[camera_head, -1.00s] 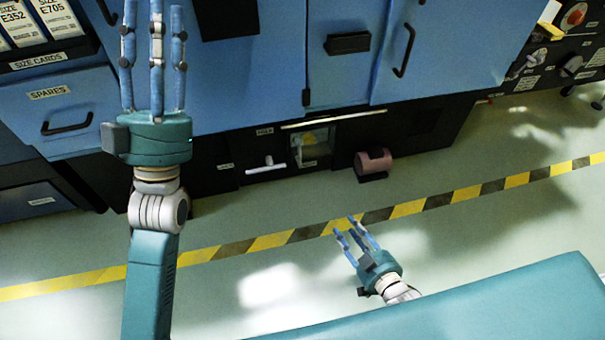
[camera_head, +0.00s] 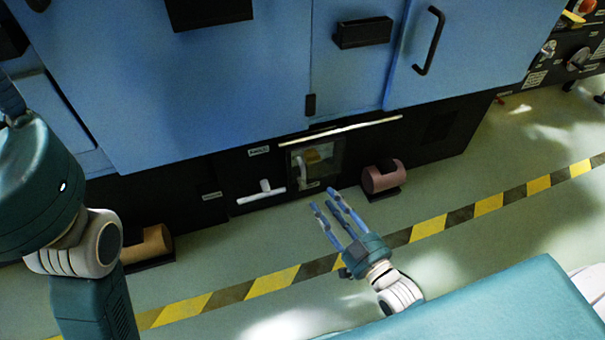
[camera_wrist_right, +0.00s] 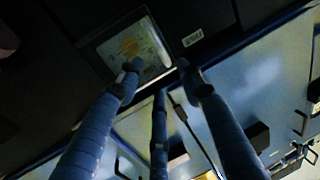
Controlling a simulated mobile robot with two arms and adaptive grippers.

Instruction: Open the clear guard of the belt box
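The clear guard (camera_head: 325,155) is a small window in the dark lower front of the blue cabinet. A yellowish round shape shows behind it, and a pale upright bar (camera_head: 302,172) stands at its left side. The guard also shows in the right wrist view (camera_wrist_right: 128,42). It looks closed. My right gripper (camera_head: 325,199) is below the guard in the head view, its fingers spread, empty and pointing up at it. In the wrist view its fingertips (camera_wrist_right: 160,72) lie near the guard's edge; contact cannot be told. My left gripper (camera_head: 12,100) is mostly cut off at the left edge.
A white T-shaped handle (camera_head: 264,193) is left of the guard. A pinkish roll (camera_head: 383,177) stands right of it, and a tan roll (camera_head: 148,245) sits lower left. A pale strip (camera_head: 340,130) runs above the guard. Striped floor tape (camera_head: 430,228) crosses open floor.

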